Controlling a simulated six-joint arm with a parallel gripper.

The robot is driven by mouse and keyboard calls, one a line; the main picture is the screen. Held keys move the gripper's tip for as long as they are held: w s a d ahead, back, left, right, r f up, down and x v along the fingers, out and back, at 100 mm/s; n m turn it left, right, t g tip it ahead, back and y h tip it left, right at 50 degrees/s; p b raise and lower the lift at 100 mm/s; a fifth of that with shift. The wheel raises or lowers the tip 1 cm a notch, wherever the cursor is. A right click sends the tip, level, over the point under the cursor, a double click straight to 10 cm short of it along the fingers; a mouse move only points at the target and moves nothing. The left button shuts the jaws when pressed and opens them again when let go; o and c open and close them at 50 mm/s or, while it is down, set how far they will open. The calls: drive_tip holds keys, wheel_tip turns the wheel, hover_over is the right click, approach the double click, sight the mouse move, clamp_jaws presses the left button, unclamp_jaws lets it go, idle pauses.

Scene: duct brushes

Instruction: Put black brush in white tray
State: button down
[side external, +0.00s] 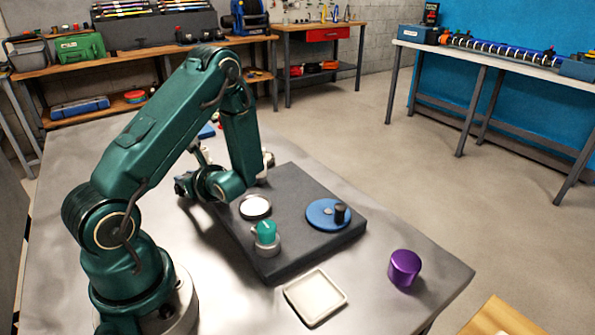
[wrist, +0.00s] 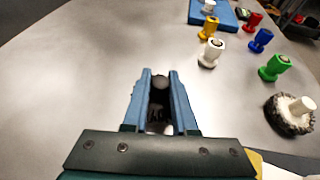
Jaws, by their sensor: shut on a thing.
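The black brush (wrist: 159,96) is between the two blue fingers of my gripper (wrist: 160,84) in the wrist view, and the fingers are shut on it. Its dark round end shows between the fingertips; the lower part is partly hidden. In the side external view my gripper (side external: 182,187) is low over the table, left of the dark board, and the brush is hard to make out there. The white tray (side external: 316,297) lies on the table at the front, apart from the gripper. It looks empty. The wrist view does not show it.
The dark board (side external: 290,180) carries a white disc, a teal knob and a blue disc with a black knob. A purple cylinder (side external: 404,268) stands right of the tray. Several coloured brushes, including a green one (wrist: 274,67), and a dark-bristled round brush (wrist: 292,113) stand in the wrist view.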

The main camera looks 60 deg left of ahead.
drive_tip(key=shift+f, duration=0.6)
drive_tip(key=shift+f, duration=0.1)
drive_tip(key=c, duration=0.7)
unclamp_jaws()
